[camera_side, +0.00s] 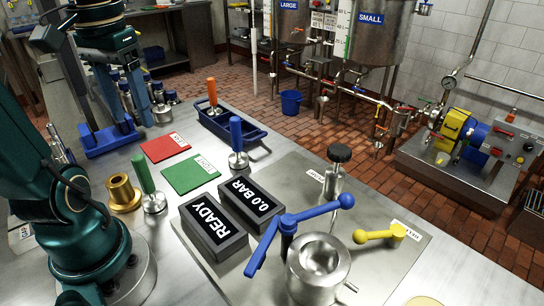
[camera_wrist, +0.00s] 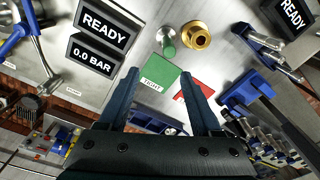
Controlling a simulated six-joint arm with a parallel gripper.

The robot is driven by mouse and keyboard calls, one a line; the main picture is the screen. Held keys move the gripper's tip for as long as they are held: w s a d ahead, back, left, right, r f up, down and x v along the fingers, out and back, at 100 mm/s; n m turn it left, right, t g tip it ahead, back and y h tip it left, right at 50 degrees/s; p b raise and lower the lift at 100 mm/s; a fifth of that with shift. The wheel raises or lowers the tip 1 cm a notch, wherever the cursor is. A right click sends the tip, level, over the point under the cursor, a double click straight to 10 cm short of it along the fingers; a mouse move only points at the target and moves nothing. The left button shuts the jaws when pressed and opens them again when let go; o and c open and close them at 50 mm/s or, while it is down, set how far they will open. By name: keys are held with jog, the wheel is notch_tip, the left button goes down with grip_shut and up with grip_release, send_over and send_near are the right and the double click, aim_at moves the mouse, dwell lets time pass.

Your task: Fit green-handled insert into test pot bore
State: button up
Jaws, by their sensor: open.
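The green-handled insert (camera_side: 144,176) stands upright on its round metal foot on the steel table, beside a brass collar (camera_side: 123,194). The wrist view also shows the insert (camera_wrist: 168,47) from above, beyond my fingertips. The test pot (camera_side: 318,264) is a metal cylinder at front right in the side view, its round bore open at the top. My gripper (camera_side: 118,122) is open and empty, above the table at the back left of the insert. Its two spread fingers show in the wrist view (camera_wrist: 160,74), apart from the insert.
A blue lever (camera_side: 290,220) and a yellow handle (camera_side: 378,236) stand by the pot. READY (camera_side: 208,228) and 0.0 BAR (camera_side: 250,198) blocks stand between insert and pot. A blue-handled insert (camera_side: 236,135), green card (camera_side: 191,175), red card (camera_side: 164,148) and blue tray (camera_side: 238,128) lie behind.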

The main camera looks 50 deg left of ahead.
aim_at(137, 157)
jog(key=shift+s+a+f+n+g+h, duration=0.1)
jog(key=shift+s+a+n+g+h, duration=0.2)
jog(key=shift+s+a+n, duration=0.45)
jog(key=shift+m, duration=0.35)
notch_tip(137, 157, down, 6)
jog(key=shift+w+f, duration=0.15)
jog(key=shift+f, duration=2.9)
grip_shut()
